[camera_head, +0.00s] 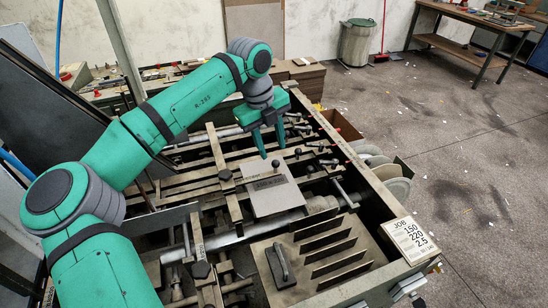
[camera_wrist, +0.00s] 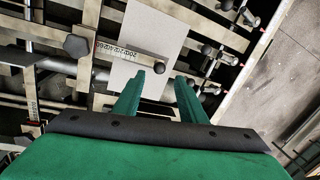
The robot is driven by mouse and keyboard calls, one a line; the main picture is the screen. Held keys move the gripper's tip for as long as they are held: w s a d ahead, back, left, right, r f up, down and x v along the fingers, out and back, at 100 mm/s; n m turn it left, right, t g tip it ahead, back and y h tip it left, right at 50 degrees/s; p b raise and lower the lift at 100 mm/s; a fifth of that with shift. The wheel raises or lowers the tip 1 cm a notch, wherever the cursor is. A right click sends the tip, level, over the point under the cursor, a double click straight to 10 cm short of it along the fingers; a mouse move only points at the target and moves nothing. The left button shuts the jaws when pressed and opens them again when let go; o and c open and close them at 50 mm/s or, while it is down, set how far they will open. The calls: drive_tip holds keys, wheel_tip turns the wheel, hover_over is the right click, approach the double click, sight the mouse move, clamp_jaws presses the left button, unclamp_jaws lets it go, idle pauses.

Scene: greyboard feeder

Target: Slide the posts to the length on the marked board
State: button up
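My gripper (camera_head: 269,151) hangs over the feeder, fingers pointing down with a gap between them and nothing visible in it. The gap also shows in the wrist view (camera_wrist: 168,85). A small dark knobbed post (camera_head: 275,163) stands just below the fingertips, at the far edge of a grey board (camera_head: 275,203); I cannot tell whether they touch. The board lies flat across the bars and also shows in the wrist view (camera_wrist: 150,25). A numbered scale strip (camera_wrist: 118,50) crosses it. A larger dark knob (camera_head: 225,175) sits left of the board, also in the wrist view (camera_wrist: 77,46).
A job card (camera_head: 410,238) reading 150, 220, 2.5 sits on the feeder's near right corner. Several black-knobbed levers (camera_head: 309,169) stand right of the board. A slotted block with a black handle (camera_head: 281,262) lies nearer. Floor to the right is open.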

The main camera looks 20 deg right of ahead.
sight(277, 161)
drive_tip(key=f, duration=0.4)
drive_tip(key=shift+d+f, duration=0.1)
drive_tip(key=shift+d, duration=0.2)
drive_tip(key=shift+w+d+f, duration=0.15)
drive_tip(key=shift+d+f, duration=0.05)
drive_tip(key=shift+f, duration=0.65)
drive_tip(key=shift+w+a, duration=0.1)
drive_tip(key=shift+w, duration=0.05)
drive_tip(key=c, duration=0.9)
drive_tip(key=shift+d, duration=0.3)
clamp_jaws()
drive_tip(key=shift+s, duration=0.25)
